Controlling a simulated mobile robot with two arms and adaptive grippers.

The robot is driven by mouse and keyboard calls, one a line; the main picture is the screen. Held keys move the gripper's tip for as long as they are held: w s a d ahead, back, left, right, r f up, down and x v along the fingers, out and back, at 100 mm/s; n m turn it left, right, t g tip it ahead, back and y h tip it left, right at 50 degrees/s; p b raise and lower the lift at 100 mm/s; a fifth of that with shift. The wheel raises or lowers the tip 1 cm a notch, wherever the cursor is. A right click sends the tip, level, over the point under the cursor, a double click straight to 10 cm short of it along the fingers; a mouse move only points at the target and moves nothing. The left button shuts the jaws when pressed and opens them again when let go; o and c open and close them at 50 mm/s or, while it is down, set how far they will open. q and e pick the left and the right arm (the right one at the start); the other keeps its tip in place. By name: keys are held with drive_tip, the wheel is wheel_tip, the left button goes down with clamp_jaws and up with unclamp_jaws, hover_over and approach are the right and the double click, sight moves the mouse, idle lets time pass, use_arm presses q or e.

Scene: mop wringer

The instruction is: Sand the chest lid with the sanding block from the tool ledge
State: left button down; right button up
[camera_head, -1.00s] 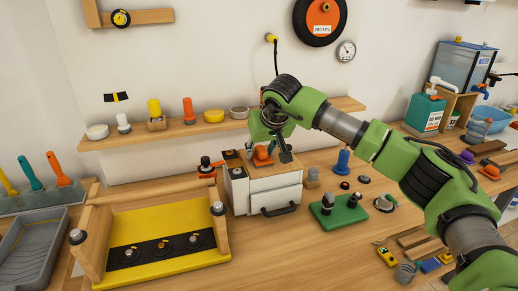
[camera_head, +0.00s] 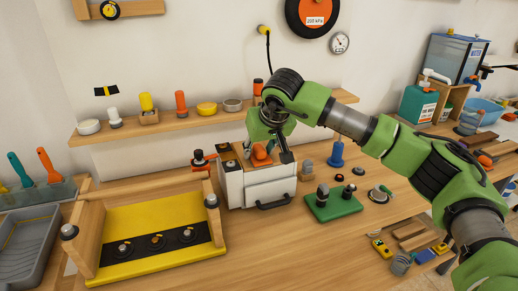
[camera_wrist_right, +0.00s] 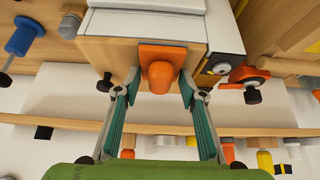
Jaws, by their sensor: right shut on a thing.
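The chest (camera_head: 232,188) is a white box with a wooden lid (camera_head: 240,160) and a dark front handle. It stands on the bench below the tool ledge (camera_head: 185,126). The orange sanding block (camera_head: 262,153) with its rounded knob rests on the lid. My right gripper (camera_head: 272,155) reaches down over the lid and is shut on the block. In the right wrist view, the block (camera_wrist_right: 160,72) lies between the two fingers of the gripper (camera_wrist_right: 154,92), against the wooden lid (camera_wrist_right: 113,52). The exact finger contact is hard to see. My left gripper is not in view.
A yellow tray with wooden sides (camera_head: 150,215) stands left of the chest. A green board with dark knobs (camera_head: 335,203) and a blue knobbed tool (camera_head: 336,155) are to the right. Several tools line the ledge behind.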

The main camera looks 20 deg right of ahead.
drive_tip(key=shift+r+p, duration=2.4)
drive_tip(key=shift+r, duration=1.1)
